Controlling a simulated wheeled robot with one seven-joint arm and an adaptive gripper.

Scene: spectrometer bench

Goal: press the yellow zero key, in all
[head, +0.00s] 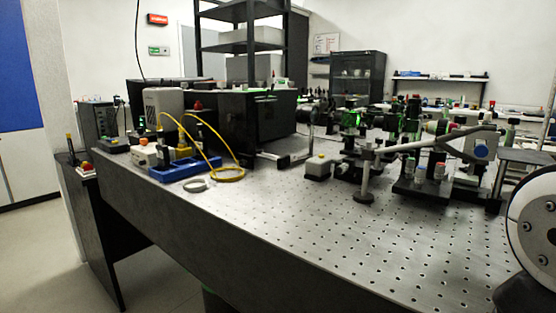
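I cannot make out for sure which thing is the yellow zero key. A yellow block (183,151) sits by the blue tray (186,168) at the bench's left. A white round joint of my arm (537,225) fills the right edge. My gripper is not in view.
A yellow cable (230,179) loops beside the blue tray, near a grey ring (195,185). A post with a slanting bar (364,180) stands right of the pale box. Optics crowd the right and back. The perforated front of the bench is clear.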

